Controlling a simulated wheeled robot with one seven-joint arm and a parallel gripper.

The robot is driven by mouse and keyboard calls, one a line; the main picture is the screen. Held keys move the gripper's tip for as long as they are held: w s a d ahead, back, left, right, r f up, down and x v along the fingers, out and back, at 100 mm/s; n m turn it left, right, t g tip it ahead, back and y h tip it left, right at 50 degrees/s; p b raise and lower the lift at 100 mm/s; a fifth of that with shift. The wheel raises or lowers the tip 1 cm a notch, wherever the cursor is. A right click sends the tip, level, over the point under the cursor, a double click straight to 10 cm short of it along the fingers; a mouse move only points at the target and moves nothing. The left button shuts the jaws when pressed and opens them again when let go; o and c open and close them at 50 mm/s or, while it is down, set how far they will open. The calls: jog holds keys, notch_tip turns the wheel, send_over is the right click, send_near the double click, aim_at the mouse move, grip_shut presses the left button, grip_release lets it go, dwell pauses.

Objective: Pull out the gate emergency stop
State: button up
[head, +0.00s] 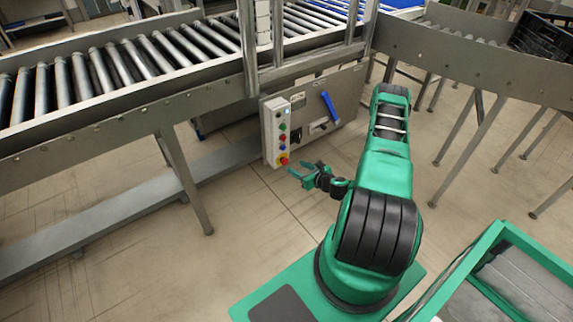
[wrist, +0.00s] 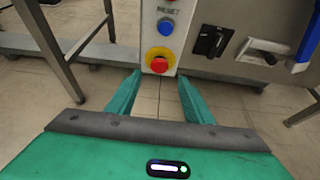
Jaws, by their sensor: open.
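The gate emergency stop (wrist: 159,60) is a red mushroom button on a yellow ring at the bottom of a light grey control box. In the head view the emergency stop (head: 284,161) sits low on the control box (head: 272,128). My gripper (wrist: 158,76) is open and empty, its two green fingers either side of the button's position in the wrist view. In the head view my gripper (head: 294,172) is just right of and slightly below the button. A gap to the button seems to remain, but I cannot tell how large.
A blue RESET button (wrist: 166,26) sits just above the stop. A black rotary switch (wrist: 211,41) and a blue lever (head: 330,107) are on the cabinet to the right. A roller conveyor (head: 120,62) runs above.

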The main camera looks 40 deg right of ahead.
aim_at(286, 162)
jog(key=x, duration=0.8)
jog(key=shift+w+f, duration=0.1)
jog(key=shift+w, duration=0.3)
